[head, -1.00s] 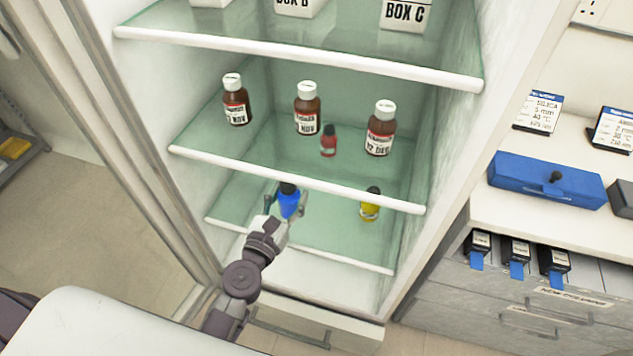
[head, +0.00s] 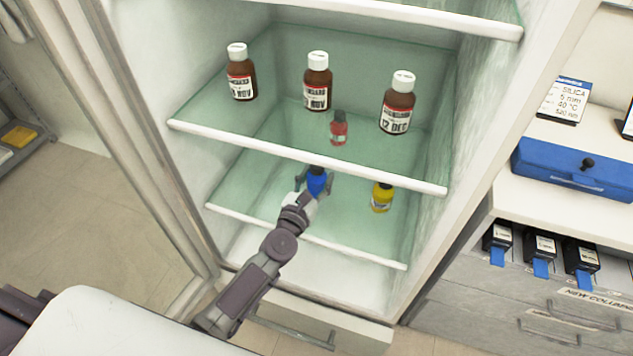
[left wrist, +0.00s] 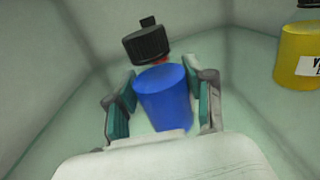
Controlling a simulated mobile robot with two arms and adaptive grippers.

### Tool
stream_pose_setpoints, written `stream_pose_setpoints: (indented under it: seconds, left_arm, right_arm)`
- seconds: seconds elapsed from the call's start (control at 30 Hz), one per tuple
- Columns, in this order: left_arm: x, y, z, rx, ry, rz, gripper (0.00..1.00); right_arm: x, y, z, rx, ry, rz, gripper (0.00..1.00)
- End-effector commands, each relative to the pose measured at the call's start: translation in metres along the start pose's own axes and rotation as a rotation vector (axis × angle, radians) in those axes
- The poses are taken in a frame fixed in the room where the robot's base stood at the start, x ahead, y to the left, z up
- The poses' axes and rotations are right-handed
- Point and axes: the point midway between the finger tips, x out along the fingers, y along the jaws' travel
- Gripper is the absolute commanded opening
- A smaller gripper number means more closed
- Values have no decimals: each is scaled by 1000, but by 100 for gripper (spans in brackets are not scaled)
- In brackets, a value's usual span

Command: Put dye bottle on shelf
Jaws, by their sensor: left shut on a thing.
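My left gripper (head: 315,185) is inside the open cabinet, over the shelf (head: 345,248) below the brown bottles. It is shut on a blue bottle (head: 317,184) with a black cap. In the left wrist view the fingers (left wrist: 162,103) grip both sides of the blue body (left wrist: 164,93); I cannot tell whether its base touches the shelf. A yellow bottle (head: 381,200) stands to the right, also at the right edge of the left wrist view (left wrist: 299,52). A small red bottle (head: 339,130) is farther back, seemingly seen through the glass. My right gripper is not in view.
Three brown bottles (head: 240,78) (head: 317,86) (head: 397,108) stand on the glass shelf above, whose white front edge (head: 300,156) is just over my arm. Cabinet walls close in both sides. A counter with a blue case (head: 560,168) is at right.

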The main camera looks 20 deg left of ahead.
Motion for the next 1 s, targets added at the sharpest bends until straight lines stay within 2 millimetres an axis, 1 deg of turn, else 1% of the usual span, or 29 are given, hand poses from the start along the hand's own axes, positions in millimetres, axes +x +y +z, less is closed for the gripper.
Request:
stream_pose_setpoints:
  seconds: [0.17,0.33,0.37,0.4,0.47,0.5,0.77,0.87,0.9,1.0]
  left_arm:
    - [0,0,2,0,-2,1,5]
    - [0,0,-4,-1,-2,1,5]
    - [0,0,-2,-1,0,1,58]
    - [0,0,-2,-1,0,1,65]
    - [0,0,-2,-1,0,1,75]
    - [0,0,-2,-1,0,1,78]
    - [0,0,-2,0,0,1,78]
    - [0,0,3,0,0,0,78]
    - [-2,0,3,0,1,0,78]
    - [-19,0,-1,-1,4,0,78]
  right_arm:
    - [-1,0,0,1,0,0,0]
    - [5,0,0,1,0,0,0]
    - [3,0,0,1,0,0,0]
    - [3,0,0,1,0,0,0]
    - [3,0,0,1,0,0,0]
    - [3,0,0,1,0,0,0]
    - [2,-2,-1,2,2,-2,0]
    - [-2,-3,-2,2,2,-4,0]
    - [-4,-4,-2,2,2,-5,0]
    - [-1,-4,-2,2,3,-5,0]
